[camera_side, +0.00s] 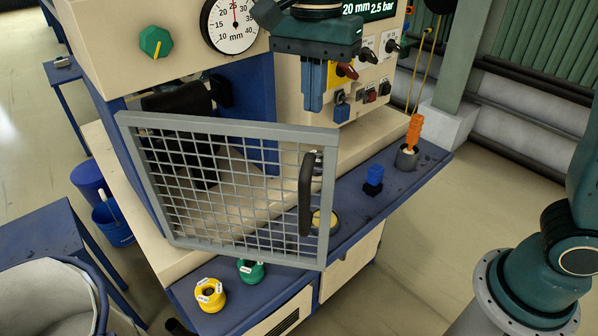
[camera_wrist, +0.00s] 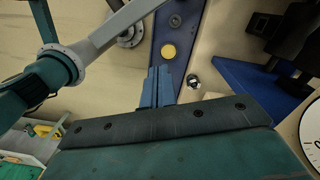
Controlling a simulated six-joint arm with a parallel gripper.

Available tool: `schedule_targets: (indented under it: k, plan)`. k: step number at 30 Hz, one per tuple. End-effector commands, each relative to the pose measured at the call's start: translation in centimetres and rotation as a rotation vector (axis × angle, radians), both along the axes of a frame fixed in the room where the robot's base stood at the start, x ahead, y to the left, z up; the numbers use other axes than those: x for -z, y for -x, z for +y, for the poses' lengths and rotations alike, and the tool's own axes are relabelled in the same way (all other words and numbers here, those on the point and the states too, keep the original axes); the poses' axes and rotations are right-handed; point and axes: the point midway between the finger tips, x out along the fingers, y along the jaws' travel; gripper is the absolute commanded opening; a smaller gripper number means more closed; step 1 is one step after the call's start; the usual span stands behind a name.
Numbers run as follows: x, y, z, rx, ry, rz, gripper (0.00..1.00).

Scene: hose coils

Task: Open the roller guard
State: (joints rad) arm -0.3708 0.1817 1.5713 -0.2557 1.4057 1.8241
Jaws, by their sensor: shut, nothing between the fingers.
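The roller guard (camera_side: 235,128) is a grey-framed wire mesh panel in the side view. It stands upright in front of the machine's dark roller opening, and the machine shows through the mesh. How far it is swung from the opening I cannot tell. Its dark upright handle (camera_side: 306,195) is near the panel's right edge. My gripper (camera_side: 313,108) is above the guard's upper right corner in the picture, apart from the handle. Its blue fingers point down, shut and empty. They also show together in the wrist view (camera_wrist: 157,72), where I cannot make out the guard.
A control panel with switches (camera_side: 367,65) is behind my gripper. On the blue ledge stand a blue block (camera_side: 373,181) and an orange-handled tool in a cup (camera_side: 406,159).

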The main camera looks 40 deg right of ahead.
Motion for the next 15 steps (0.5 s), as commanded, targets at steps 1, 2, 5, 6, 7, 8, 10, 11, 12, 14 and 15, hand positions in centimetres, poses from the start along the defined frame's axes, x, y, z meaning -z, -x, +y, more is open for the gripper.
schedule_targets:
  k: [1, 2, 5, 6, 7, 8, 10, 11, 12, 14, 15]
  plan:
    - [0.4, -0.3, -0.4, -0.021, -0.010, 0.008, 0.00]
    - [0.6, -0.4, -0.5, -0.037, -0.018, 0.012, 0.00]
    - [1.1, -0.7, -0.9, -0.088, -0.047, 0.024, 0.00]
    - [1.3, -0.7, -1.1, -0.110, -0.059, 0.030, 0.00]
    - [1.4, -0.8, -1.3, -0.125, -0.067, 0.033, 0.00]
    - [1.6, -0.8, -1.4, -0.139, -0.076, 0.038, 0.00]
    - [1.8, -0.8, -1.7, -0.175, -0.101, 0.047, 0.00]
    - [1.9, -0.8, -1.9, -0.188, -0.110, 0.051, 0.00]
    - [2.1, -0.7, -2.1, -0.205, -0.123, 0.056, 0.00]
    - [2.3, -0.7, -2.3, -0.229, -0.140, 0.064, 0.00]
    - [2.3, -0.6, -2.5, -0.245, -0.151, 0.069, 0.00]
